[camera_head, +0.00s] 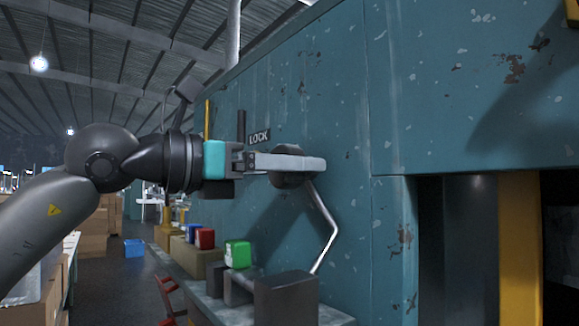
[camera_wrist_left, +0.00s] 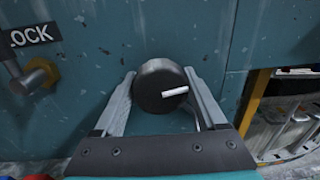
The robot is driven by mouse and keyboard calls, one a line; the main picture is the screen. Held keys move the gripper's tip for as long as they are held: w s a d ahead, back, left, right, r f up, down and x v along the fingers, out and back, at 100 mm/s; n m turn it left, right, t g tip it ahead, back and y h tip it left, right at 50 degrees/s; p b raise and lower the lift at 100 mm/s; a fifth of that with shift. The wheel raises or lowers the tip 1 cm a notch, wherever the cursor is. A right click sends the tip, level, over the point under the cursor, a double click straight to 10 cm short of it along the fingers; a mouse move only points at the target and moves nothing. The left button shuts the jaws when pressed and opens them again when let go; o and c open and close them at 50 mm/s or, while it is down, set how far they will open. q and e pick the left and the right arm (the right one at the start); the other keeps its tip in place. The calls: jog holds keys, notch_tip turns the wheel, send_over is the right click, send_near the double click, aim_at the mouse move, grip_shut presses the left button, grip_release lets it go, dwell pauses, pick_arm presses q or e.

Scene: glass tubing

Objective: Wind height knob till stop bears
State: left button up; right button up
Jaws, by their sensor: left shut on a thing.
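The height knob (camera_wrist_left: 152,88) is a dark round knob on the teal machine panel, with a white mark on its face pointing right and slightly up in the left wrist view. It also shows in the head view (camera_head: 287,181), mostly behind the fingers. My left gripper (camera_wrist_left: 160,72) is shut on the knob, one finger against each side; it also shows in the head view (camera_head: 300,162). I cannot pick out the stop in either view. My right gripper is out of view.
A LOCK label (camera_head: 260,137) and a lever (camera_wrist_left: 28,76) sit left of the knob. A bent metal rod (camera_head: 329,228) runs down below it. Grey blocks (camera_head: 287,298) and a green-and-white box (camera_head: 238,254) stand on the ledge. An opening with a yellow post (camera_head: 519,245) is at right.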

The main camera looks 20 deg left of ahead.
pick_arm(q)
jog(key=shift+m, duration=0.3)
jog(key=m, duration=0.2)
jog(key=shift+m+b, duration=0.3)
jog(key=shift+m, duration=0.1)
jog(key=shift+m+y, duration=0.3)
jog(key=shift+m, duration=1.7)
jog(key=o, duration=1.3)
jog(key=shift+s, duration=0.1)
